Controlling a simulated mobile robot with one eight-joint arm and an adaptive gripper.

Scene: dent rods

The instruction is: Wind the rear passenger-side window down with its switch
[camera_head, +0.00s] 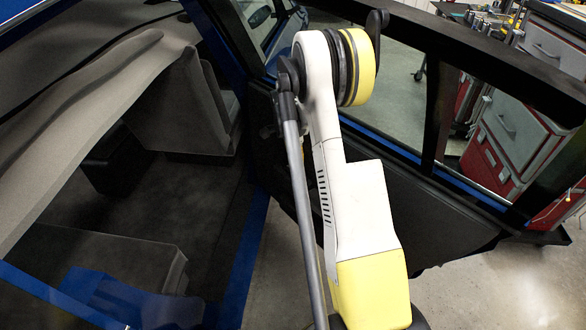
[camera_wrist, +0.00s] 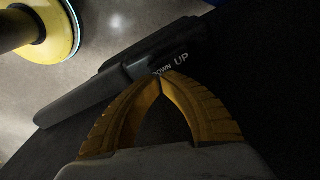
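In the wrist view, my gripper (camera_wrist: 162,79) has two yellow ribbed fingers whose tips meet, with nothing seen between them. The tips are at the edge of a dark armrest (camera_wrist: 90,102), right by the white words DOWN and UP (camera_wrist: 171,63). The switch itself is hidden or too dark to make out, and I cannot tell if the tips touch it. In the head view, the open car door (camera_head: 430,205) has a window opening (camera_head: 395,105) with a blue lower edge. I cannot tell how high the glass stands. My arm hides the gripper there.
The car's interior with grey seats (camera_head: 185,105) lies left of the door, with a blue sill (camera_head: 243,260). A red and grey cabinet (camera_head: 515,135) stands beyond the door. Bare floor (camera_head: 500,290) shows at the lower right.

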